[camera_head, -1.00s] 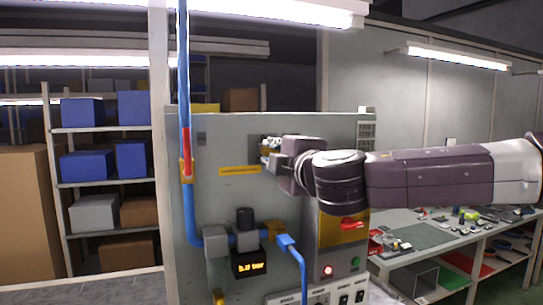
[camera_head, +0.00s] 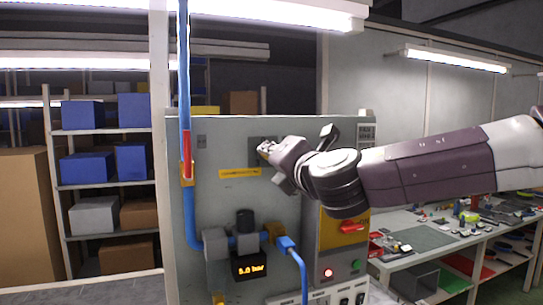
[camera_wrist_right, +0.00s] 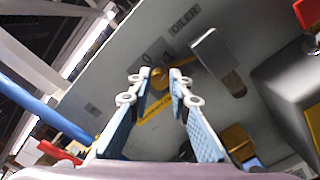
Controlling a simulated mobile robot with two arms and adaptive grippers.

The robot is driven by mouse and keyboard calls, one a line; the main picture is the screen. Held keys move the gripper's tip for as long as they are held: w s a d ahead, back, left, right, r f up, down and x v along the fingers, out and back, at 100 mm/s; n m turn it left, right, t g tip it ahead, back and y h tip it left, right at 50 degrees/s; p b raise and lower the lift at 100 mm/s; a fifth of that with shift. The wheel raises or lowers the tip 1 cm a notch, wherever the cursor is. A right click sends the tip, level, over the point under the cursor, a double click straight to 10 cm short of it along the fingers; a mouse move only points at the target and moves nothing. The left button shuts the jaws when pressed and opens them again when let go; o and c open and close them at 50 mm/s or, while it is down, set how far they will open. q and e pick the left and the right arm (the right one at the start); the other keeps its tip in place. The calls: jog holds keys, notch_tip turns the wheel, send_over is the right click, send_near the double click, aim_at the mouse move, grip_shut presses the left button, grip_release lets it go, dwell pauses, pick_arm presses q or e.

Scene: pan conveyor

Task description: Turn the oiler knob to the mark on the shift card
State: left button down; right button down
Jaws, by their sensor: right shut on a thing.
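The grey panel (camera_head: 225,140) stands in the middle of the head view. My right gripper (camera_head: 264,150) reaches its upper part from the right. In the right wrist view its two fingers (camera_wrist_right: 161,76) are shut on a small brass-coloured knob (camera_wrist_right: 160,79), seen between the tips. The word OILER (camera_wrist_right: 185,20) is printed near it, with the digits 0 and 1 closer to the knob. The knob's pointer position is hidden by the fingers. A small printed sheet (camera_head: 366,132) sits at the panel's upper right, too small to read. My left gripper is out of view.
A blue pipe (camera_head: 186,85) runs down the panel's left side. A pressure display (camera_head: 250,267) reads 5.0 bar. A red switch handle (camera_head: 353,227) is below my right arm. A workbench (camera_head: 425,237) with small items stands at right.

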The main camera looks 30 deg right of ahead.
jog(key=shift+f+n, duration=0.15)
jog(key=shift+n, duration=0.55)
jog(key=c, duration=1.8)
grip_release()
jog(key=v, duration=1.2)
